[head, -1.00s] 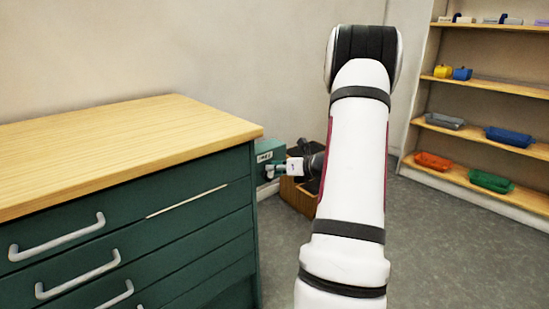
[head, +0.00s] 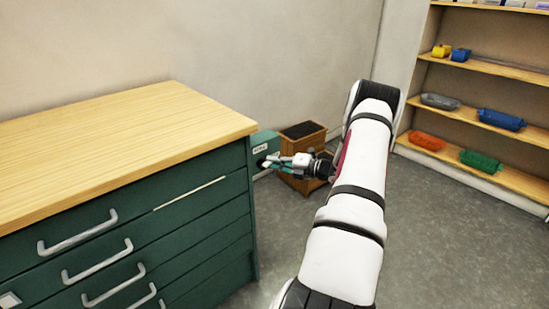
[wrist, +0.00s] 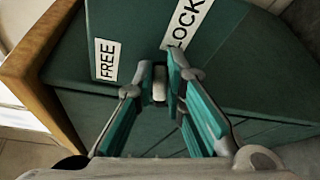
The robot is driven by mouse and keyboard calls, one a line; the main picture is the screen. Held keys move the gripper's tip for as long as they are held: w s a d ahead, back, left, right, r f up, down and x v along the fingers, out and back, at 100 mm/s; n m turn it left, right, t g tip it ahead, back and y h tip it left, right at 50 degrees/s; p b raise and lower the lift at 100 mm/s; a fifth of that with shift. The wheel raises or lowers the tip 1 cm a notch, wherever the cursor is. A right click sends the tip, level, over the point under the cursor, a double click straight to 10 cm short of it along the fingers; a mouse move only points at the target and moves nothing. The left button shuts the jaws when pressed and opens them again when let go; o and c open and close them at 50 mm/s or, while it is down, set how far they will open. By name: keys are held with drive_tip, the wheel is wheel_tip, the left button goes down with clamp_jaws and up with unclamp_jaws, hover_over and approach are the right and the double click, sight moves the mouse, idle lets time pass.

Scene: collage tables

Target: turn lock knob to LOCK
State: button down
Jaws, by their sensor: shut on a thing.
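The green lock box (head: 264,143) sticks out from the right side of the green drawer cabinet. In the wrist view its face carries a white FREE label (wrist: 106,60) on the left and a white LOCK label (wrist: 187,24) on the upper right. A small pale lock knob (wrist: 159,85) sits between and below the labels. My gripper (wrist: 161,78) has a fingertip on each side of the knob and is shut on it. The head view shows my gripper (head: 272,162) at the box's front, hiding the knob. Which label the knob points at, I cannot tell.
The cabinet (head: 200,225) has a bare wooden top (head: 120,145) and several drawers with grey handles. A wooden bin (head: 303,133) stands on the floor behind my gripper. Shelves (head: 480,118) with coloured trays stand at the right. The grey floor between is clear.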

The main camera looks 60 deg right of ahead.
drive_tip(key=shift+w+f+m+t, duration=0.1)
drive_tip(key=shift+f+m+t, duration=0.2)
drive_tip(key=shift+m, duration=0.4)
drive_tip(key=shift+w+f+m+t, duration=0.1)
drive_tip(key=shift+f+m+t, duration=0.1)
drive_tip(key=shift+m+t, duration=0.35)
drive_tip(key=shift+m, duration=0.35)
drive_tip(key=c, duration=1.6)
unclamp_jaws()
drive_tip(key=shift+c, duration=0.2)
drive_tip(key=shift+s, duration=0.15)
drive_tip(key=s+d, duration=0.2)
drive_tip(key=s, duration=0.9)
drive_tip(key=shift+s, duration=0.35)
drive_tip(key=shift+f, duration=0.1)
